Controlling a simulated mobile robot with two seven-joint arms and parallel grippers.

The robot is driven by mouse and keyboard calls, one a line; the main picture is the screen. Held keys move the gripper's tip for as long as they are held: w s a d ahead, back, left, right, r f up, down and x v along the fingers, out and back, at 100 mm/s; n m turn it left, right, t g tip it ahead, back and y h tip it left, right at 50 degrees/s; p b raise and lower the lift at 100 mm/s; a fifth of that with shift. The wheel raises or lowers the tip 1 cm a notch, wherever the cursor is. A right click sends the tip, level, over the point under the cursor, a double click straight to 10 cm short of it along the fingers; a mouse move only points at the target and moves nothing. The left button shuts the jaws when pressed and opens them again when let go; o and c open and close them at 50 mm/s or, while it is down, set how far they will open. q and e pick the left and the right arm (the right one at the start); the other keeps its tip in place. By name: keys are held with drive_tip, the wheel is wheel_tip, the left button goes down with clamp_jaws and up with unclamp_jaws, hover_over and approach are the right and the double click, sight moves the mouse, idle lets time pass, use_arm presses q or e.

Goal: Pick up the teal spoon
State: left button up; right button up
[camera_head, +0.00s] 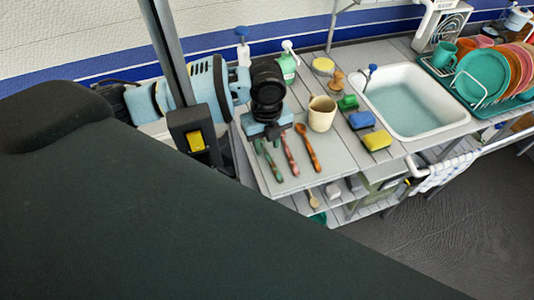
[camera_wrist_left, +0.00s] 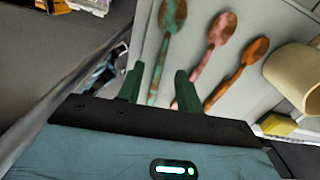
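The teal spoon (camera_head: 276,172), mottled with reddish brown, lies on the light grey counter (camera_head: 330,155) with its bowl towards the front edge. In the left wrist view the teal spoon (camera_wrist_left: 164,44) has its bowl at the top, and its handle runs down between my fingers. My left gripper (camera_wrist_left: 160,85) is open, one dark green finger on each side of the handle. Nothing is held. In the head view my left gripper (camera_head: 266,143) is over the handle end, which is partly hidden. I cannot tell if the fingers touch the spoon. My right gripper is not in view.
A reddish mottled spoon (camera_head: 291,160) and an orange-brown spoon (camera_head: 309,150) lie close to the right. A cream mug (camera_head: 321,114), sponges (camera_head: 377,140) and a sink (camera_head: 420,100) are further right. A large dark surface covers the lower left.

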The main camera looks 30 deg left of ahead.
sight(268, 156)
use_arm(q)
drive_tip(key=shift+f, duration=1.45)
drive_tip(key=shift+c, duration=0.2)
clamp_jaws()
